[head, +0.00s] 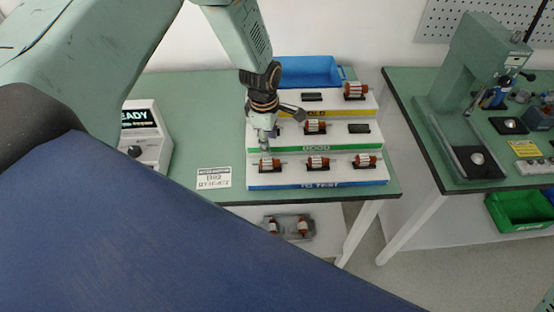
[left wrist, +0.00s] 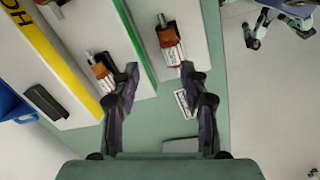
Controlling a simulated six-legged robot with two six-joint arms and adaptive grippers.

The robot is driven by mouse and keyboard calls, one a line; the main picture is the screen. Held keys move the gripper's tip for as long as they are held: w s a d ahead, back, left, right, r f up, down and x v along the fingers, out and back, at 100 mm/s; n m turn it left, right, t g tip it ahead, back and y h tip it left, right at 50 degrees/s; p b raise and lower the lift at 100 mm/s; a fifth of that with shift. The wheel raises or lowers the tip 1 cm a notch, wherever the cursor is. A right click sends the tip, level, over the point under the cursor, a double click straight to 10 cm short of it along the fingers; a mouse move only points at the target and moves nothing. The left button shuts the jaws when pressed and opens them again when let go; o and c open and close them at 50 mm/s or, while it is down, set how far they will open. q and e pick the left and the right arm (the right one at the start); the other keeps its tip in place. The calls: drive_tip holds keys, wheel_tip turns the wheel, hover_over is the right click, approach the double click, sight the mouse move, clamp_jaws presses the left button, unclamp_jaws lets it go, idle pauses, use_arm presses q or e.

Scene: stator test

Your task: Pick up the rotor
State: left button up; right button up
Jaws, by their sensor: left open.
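Rotors with copper windings and steel shafts lie on a white three-step rack (head: 335,182). The front TO TEST step holds a left rotor (head: 270,163), a middle rotor (head: 317,161) and a right rotor (head: 365,160). The GOOD step holds a rotor (head: 317,128) and another at its left end, mostly behind my gripper. The HOLD step has one rotor (head: 356,90). My left gripper (head: 268,143) is open above the rack's left end. In the left wrist view its fingers (left wrist: 160,80) are apart and empty, with the left TO TEST rotor (left wrist: 170,42) ahead and the GOOD rotor (left wrist: 103,72) by the left finger.
A blue bin (head: 308,71) stands behind the rack. A tester with a READY display (head: 146,135) and a label card (head: 214,178) are on the left. A press (head: 470,95) and a green bin (head: 522,212) are at the right table. A grey tray (head: 290,227) with rotors sits below the tabletop.

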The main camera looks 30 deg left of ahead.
sight(264, 160)
use_arm(q)
drive_tip(key=shift+d+r+n, duration=0.1)
drive_tip(key=shift+d+n, duration=0.05)
drive_tip(key=shift+n, duration=0.35)
drive_tip(key=shift+s+n+g, duration=0.1)
drive_tip(key=shift+n+g, duration=0.3)
drive_tip(key=shift+s+n, duration=0.3)
drive_tip(key=shift+n, duration=0.1)
drive_tip(key=shift+s+a+n, duration=0.35)
drive_tip(key=shift+s+n, duration=0.1)
drive_tip(key=shift+n, duration=0.05)
drive_tip(key=shift+s+a+f, duration=0.1)
drive_tip(key=shift+f, duration=0.15)
drive_tip(key=f, duration=0.7)
drive_tip(key=shift+a+f+p, duration=0.15)
drive_tip(key=shift+a+p, duration=0.15)
drive_tip(key=shift+d, duration=0.1)
drive_tip(key=shift+d, duration=0.1)
